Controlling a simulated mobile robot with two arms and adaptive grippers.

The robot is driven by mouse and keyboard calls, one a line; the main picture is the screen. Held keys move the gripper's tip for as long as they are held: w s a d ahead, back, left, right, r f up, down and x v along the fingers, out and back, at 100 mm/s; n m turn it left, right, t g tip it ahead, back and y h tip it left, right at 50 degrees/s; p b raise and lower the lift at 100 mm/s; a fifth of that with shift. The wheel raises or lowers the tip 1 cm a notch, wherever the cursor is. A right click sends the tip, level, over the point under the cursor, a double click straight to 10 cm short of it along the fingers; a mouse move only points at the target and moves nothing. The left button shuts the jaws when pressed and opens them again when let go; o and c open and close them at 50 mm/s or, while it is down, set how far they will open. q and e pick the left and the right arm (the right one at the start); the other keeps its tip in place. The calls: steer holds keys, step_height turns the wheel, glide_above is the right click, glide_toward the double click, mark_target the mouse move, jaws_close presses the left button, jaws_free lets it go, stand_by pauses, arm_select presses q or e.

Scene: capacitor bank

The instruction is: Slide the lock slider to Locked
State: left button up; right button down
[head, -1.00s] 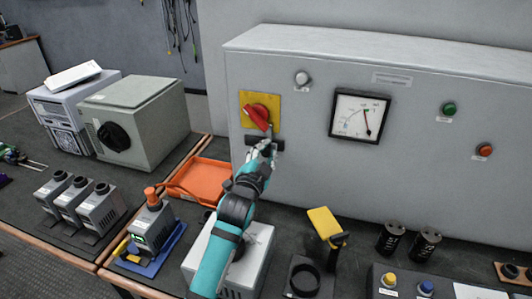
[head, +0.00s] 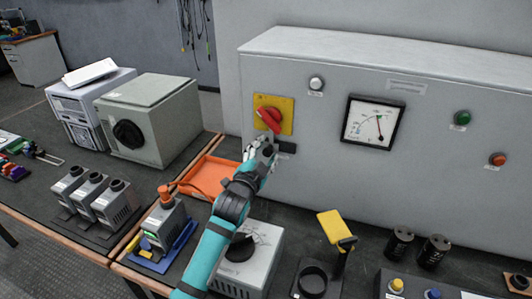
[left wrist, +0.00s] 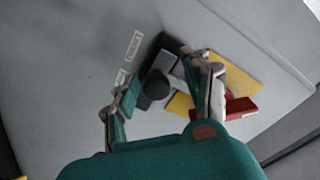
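The lock slider is a dark bar (head: 286,147) below a yellow plate (head: 287,104) with a red rotary handle (head: 269,118) on the grey cabinet. In the left wrist view its round black knob (left wrist: 156,84) sits on a dark mount beside a grey metal piece (left wrist: 179,74). My left gripper (head: 263,148) is at the left part of the slider and hides it in the head view. In the left wrist view the left gripper's fingers (left wrist: 164,86) are apart, one on each side of the knob; contact cannot be told. My right gripper is not in view.
The cabinet front (head: 318,175) carries a meter (head: 371,122), a white lamp (head: 316,83), a green button (head: 462,118) and a red one (head: 498,159). On the bench are an orange tray (head: 190,190), a grey dial box (head: 262,262) and a yellow-topped tool (head: 335,224).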

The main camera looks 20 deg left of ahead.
arm_select(q)
steer(key=shift+s+d, duration=0.15)
steer(key=shift+d, duration=0.05)
steer(key=s, duration=1.1)
steer(key=shift+s+a, duration=0.3)
steer(key=shift+s, duration=0.1)
